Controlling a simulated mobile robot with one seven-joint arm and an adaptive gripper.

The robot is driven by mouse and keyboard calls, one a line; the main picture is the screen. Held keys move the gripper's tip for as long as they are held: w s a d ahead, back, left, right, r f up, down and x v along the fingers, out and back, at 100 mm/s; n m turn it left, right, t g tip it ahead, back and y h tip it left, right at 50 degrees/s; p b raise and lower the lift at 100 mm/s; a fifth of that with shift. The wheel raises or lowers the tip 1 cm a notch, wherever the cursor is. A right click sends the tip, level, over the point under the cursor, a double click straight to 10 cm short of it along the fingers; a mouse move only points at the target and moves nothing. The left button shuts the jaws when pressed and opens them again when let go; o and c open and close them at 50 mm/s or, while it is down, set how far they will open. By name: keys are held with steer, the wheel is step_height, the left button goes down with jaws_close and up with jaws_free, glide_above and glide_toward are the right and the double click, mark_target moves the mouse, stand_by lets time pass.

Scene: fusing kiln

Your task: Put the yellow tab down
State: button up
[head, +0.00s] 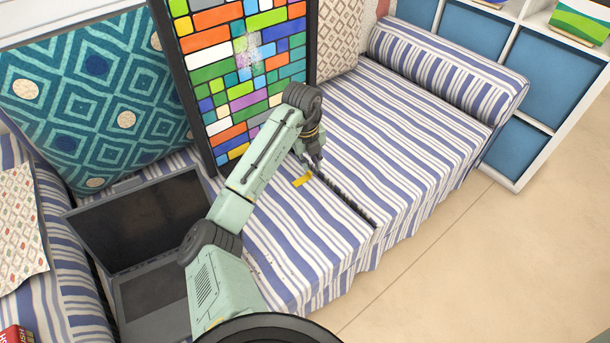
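The yellow tab (302,180) is a small flat piece just below and left of the tip of my gripper (313,164), over the blue-and-white striped daybed (400,130). It seems to touch or nearly touch the fingertips. The fingers are small and dark here, so I cannot tell whether they are shut on the tab. I also cannot tell whether the tab rests on the cloth or hangs above it.
A dark notched strip (345,203) runs from beside my gripper toward the daybed's front edge. A stained-glass panel (218,120) stands behind. An open grey box (150,300) is at left, a striped bolster (450,75) at right. The right half of the daybed is clear.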

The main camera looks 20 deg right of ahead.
mark_target(310, 173)
steer(key=f, duration=0.2)
steer(key=w+f, duration=0.1)
steer(key=f, duration=0.2)
steer(key=shift+d+f+p, duration=0.2)
steer(key=shift+f+p, duration=0.1)
jaws_close()
